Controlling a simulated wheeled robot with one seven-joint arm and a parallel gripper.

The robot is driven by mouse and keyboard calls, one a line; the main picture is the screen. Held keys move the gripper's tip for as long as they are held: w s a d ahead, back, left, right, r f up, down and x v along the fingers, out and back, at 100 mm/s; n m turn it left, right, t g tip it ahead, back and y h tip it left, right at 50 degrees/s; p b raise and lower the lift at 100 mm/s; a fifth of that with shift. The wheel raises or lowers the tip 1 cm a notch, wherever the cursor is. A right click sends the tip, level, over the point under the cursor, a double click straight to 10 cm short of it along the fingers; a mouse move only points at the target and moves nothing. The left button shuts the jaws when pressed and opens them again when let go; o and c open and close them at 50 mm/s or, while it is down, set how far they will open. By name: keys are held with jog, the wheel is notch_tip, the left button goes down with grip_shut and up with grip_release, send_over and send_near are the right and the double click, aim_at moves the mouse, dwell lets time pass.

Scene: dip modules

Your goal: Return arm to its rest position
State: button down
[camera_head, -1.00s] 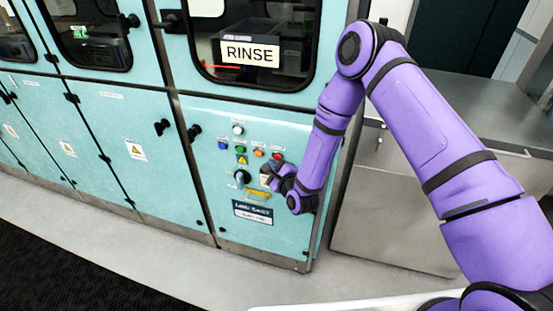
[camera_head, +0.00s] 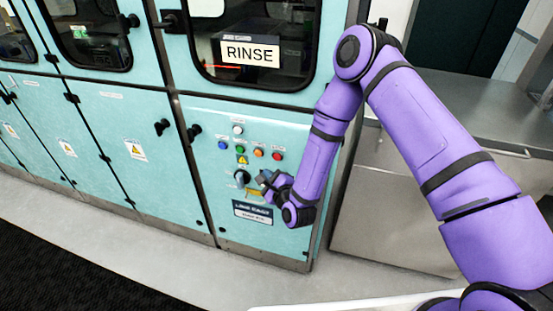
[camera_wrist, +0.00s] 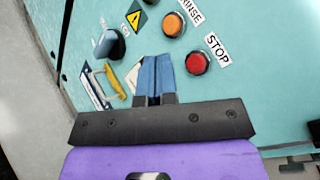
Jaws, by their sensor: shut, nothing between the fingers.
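My purple arm reaches from the lower right to the control panel of the teal RINSE cabinet (camera_head: 290,208). My gripper (camera_head: 261,180) is in front of the panel, just right of the black rotary knob (camera_head: 242,178). In the wrist view my gripper (camera_wrist: 156,62) has its two blue fingers together with nothing between them. The fingertips point at the panel between the knob (camera_wrist: 110,43) and the red STOP button (camera_wrist: 197,63). I cannot tell how far they are from the panel.
An orange button (camera_wrist: 174,24) and a yellow handle (camera_wrist: 115,82) are near the fingers. The RINSE window (camera_head: 250,52) is above the panel. A steel counter (camera_head: 400,205) stands to the right. Grey floor (camera_head: 130,248) is clear in front of the cabinets.

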dwell(0.3)
